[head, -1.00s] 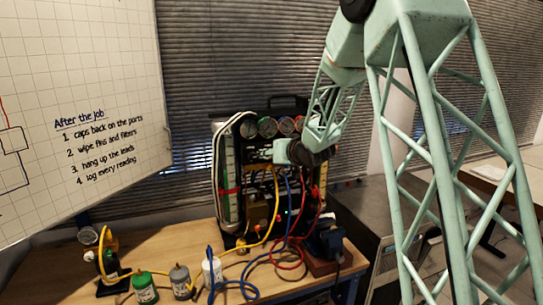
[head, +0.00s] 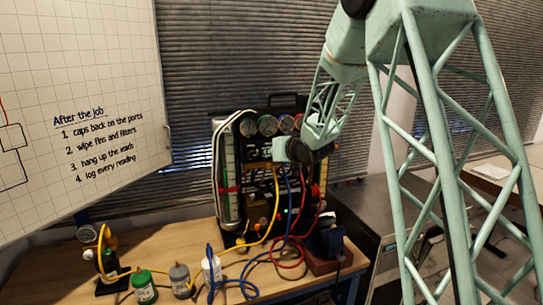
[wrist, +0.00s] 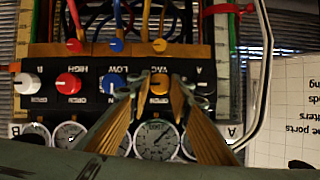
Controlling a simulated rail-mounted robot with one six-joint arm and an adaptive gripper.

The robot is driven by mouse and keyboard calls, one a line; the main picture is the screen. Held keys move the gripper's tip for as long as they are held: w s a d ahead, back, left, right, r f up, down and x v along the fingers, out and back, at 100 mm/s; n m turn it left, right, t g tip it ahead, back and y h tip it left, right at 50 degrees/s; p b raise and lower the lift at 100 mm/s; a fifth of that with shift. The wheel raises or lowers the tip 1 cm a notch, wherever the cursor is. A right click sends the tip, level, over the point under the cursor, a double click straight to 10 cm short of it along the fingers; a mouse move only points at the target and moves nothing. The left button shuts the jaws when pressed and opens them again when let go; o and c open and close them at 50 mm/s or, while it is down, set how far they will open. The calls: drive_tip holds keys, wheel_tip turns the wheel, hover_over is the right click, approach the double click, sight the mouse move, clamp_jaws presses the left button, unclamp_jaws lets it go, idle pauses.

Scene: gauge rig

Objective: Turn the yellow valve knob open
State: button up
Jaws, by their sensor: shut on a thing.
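The fingers partly cover the knob's sides and nearby lettering. In the head view, my wrist is in front of the gauge rig (head: 228,165) and hides the knob.
A blue knob (wrist: 112,83), a red knob (wrist: 69,83) and a white knob (wrist: 27,82) stand left of it. Gauges (wrist: 156,140) sit below in the wrist view. Coloured hoses (head: 273,215) hang from the rig. Bottles (head: 145,288) stand on the wooden bench (head: 190,235).

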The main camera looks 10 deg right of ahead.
drive_tip(key=shift+a+f+n+h+b, duration=0.1)
drive_tip(key=shift+n+h+b, duration=0.4)
drive_tip(key=shift+b, duration=1.8)
drive_tip(key=shift+a+f+n+h+b, duration=0.1)
drive_tip(key=shift+n+h+b, duration=0.4)
drive_tip(key=shift+b, duration=1.8)
drive_tip(key=n+b, duration=0.1)
drive_tip(key=b, duration=0.2)
drive_tip(key=shift+r+n+t+h+b, duration=0.1)
drive_tip(key=shift+n+t+h+b, duration=0.2)
drive_tip(key=shift+n+h+b, duration=0.35)
drive_tip(key=shift+n+h, duration=0.25)
drive_tip(key=shift+n, duration=0.5)
drive_tip(key=shift+p, duration=0.4)
drive_tip(key=n+t+h+p, duration=0.1)
drive_tip(key=n, duration=0.2)
drive_tip(key=n+t+h+p, duration=0.1)
drive_tip(key=n+h+p, duration=0.1)
drive_tip(key=n, duration=0.2)
drive_tip(key=shift+a+f+t, duration=0.15)
drive_tip(key=shift+f+t, duration=0.05)
drive_tip(key=shift+t, duration=0.1)
